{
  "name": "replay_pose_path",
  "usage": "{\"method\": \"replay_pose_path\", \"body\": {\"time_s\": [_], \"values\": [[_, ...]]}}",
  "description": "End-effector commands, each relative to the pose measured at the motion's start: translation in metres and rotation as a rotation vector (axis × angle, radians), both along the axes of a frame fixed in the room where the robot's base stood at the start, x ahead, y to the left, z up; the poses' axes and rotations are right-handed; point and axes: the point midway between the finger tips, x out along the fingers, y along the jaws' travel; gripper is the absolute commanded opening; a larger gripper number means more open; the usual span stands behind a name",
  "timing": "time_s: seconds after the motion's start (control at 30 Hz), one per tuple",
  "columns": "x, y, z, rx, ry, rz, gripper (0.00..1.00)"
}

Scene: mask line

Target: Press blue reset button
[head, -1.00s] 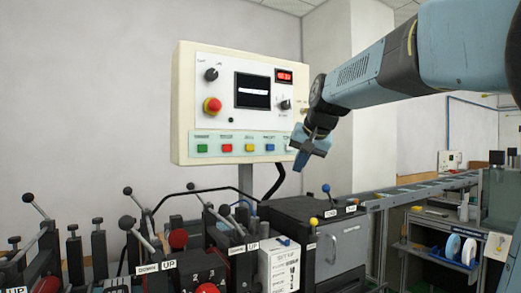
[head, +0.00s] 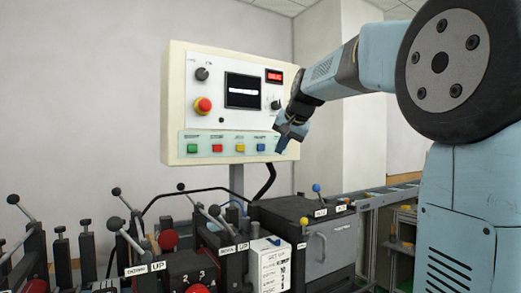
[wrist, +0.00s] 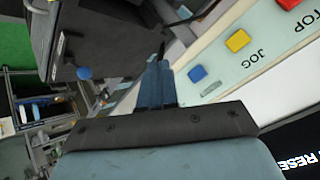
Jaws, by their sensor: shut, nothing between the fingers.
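The blue button (head: 261,147) is at the right end of the button row on the cream control box (head: 178,110), right of a yellow button (head: 240,147). My gripper (head: 279,152) is shut and empty, pointing down in front of the box's lower right corner. It also shows in the wrist view (wrist: 158,72). It is beside the button; I see no contact.
Red (head: 217,148) and green (head: 192,148) buttons continue the row. A red emergency knob (head: 203,105) and a dark screen (head: 244,90) sit above. Below are machines with levers and a blue-knobbed lever (head: 316,188).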

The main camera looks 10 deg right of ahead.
Motion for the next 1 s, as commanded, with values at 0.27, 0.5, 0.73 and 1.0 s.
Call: {"method": "replay_pose_path", "body": {"time_s": [0.27, 0.5, 0.73, 1.0], "values": [[0.033, 0.01, -0.001, 0.0, 0.001, 0.0, 0.0], [0.056, 0.018, 0.0, 0.001, 0.0, 0.001, 0.0], [0.067, 0.022, 0.0, 0.001, 0.0, -0.001, 0.0], [0.069, 0.022, 0.0, 0.0, -0.001, -0.001, 0.0]]}}
